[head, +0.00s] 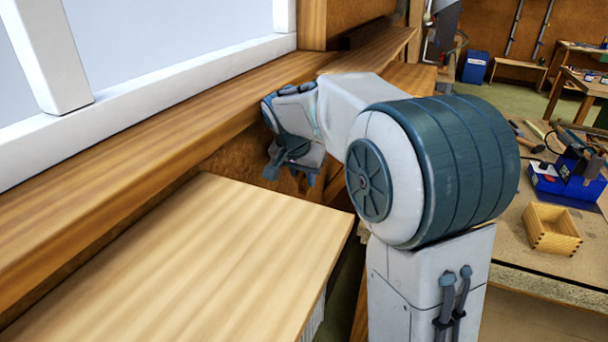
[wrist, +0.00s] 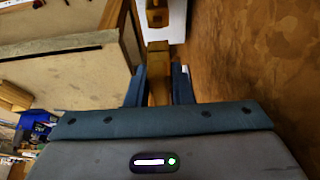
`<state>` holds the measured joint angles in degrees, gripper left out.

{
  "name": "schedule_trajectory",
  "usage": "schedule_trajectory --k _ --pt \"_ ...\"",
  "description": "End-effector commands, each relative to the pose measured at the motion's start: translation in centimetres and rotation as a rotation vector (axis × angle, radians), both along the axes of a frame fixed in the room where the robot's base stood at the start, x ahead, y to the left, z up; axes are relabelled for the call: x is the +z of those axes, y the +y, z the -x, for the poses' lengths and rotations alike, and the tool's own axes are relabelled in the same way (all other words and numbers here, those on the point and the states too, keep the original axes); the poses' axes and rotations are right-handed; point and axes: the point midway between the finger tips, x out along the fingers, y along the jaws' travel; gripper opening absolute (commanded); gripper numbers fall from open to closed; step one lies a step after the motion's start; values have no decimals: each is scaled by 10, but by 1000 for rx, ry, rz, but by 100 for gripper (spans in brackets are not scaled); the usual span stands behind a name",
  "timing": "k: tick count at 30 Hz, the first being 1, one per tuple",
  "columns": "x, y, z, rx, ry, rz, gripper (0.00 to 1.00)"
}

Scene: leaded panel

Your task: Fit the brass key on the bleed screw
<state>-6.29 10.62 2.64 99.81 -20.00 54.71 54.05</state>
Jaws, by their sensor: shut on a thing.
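My gripper (head: 290,174) points down below the wooden sill in the head view, close to the brown wall. In the wrist view my gripper (wrist: 158,80) is shut on a brass-brown piece, which I take to be the brass key (wrist: 159,75). It stands out between the two dark blue fingers. Just beyond its far end is another brown piece with a dark spot (wrist: 157,14), in front of a white surface. I cannot tell whether the two touch, or whether that piece is the bleed screw. The head view shows neither piece clearly.
The wooden sill (head: 150,120) runs under the window above my gripper. A pale wooden top (head: 190,265) lies in front of it. The brown wall (wrist: 250,60) is close on the right in the wrist view. A bench with a small wooden box (head: 552,230) stands at right.

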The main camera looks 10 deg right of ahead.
Motion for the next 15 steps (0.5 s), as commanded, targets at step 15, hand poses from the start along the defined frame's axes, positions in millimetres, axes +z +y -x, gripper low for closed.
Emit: schedule_trajectory --k 15 --pt "-31 0 0 0 -1 0 0"
